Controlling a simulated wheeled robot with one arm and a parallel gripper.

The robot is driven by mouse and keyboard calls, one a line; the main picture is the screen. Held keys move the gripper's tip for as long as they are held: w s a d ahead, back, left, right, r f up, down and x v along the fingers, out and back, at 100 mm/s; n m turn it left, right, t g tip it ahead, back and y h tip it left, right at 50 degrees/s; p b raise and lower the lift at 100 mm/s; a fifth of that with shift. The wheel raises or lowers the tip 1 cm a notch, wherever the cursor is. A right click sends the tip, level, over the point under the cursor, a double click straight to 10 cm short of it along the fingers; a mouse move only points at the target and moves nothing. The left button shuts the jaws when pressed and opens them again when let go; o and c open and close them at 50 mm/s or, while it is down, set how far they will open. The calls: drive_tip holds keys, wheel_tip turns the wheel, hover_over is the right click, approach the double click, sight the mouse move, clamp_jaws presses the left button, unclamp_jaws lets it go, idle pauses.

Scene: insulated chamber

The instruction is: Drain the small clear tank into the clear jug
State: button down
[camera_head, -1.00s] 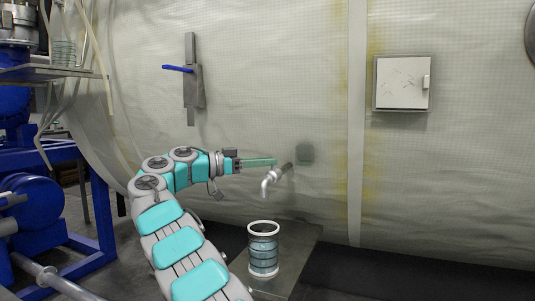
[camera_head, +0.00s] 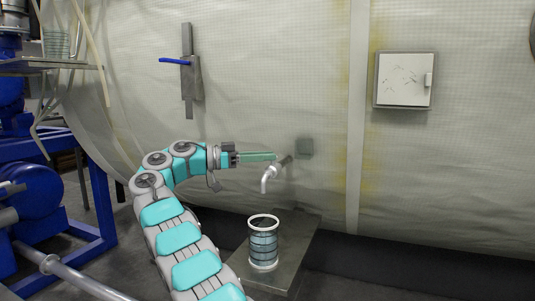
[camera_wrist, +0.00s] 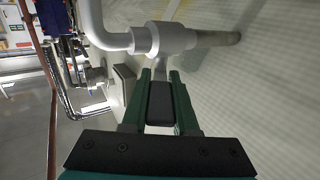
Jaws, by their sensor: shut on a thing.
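A metal tap (camera_head: 268,177) with a bent spout juts from the padded wall. It also shows in the wrist view (camera_wrist: 165,38). My gripper (camera_head: 273,156), with long green fingers, is at the top of the tap. In the wrist view my gripper (camera_wrist: 162,82) is shut on the tap's dark handle (camera_wrist: 160,103). A clear cylindrical vessel (camera_head: 263,246), with white rims and dark bands, stands upright below the spout, apart from it; it looks like the jug. I cannot make out a separate small clear tank at the tap. No flowing liquid is visible.
The vessel stands on a low grey plate (camera_head: 303,233). A wall box (camera_head: 404,79) is at the right and a blue lever (camera_head: 175,61) at the upper left. Blue machinery (camera_head: 40,195) and a shelf with clear glassware (camera_head: 57,43) stand at the left.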

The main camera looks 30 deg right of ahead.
drive_tip(key=shift+d+r+g+p, duration=0.1)
drive_tip(key=shift+g+p, duration=0.2)
idle(0.6)
drive_tip(key=c, duration=0.7)
unclamp_jaws()
drive_tip(key=shift+s+f+t+b, duration=0.2)
drive_tip(key=shift+t+b, duration=0.2)
drive_tip(key=shift+b, duration=0.6)
drive_tip(key=shift+n+t+b, duration=0.4)
drive_tip(key=shift+t+b, duration=0.1)
drive_tip(key=shift+b, duration=0.15)
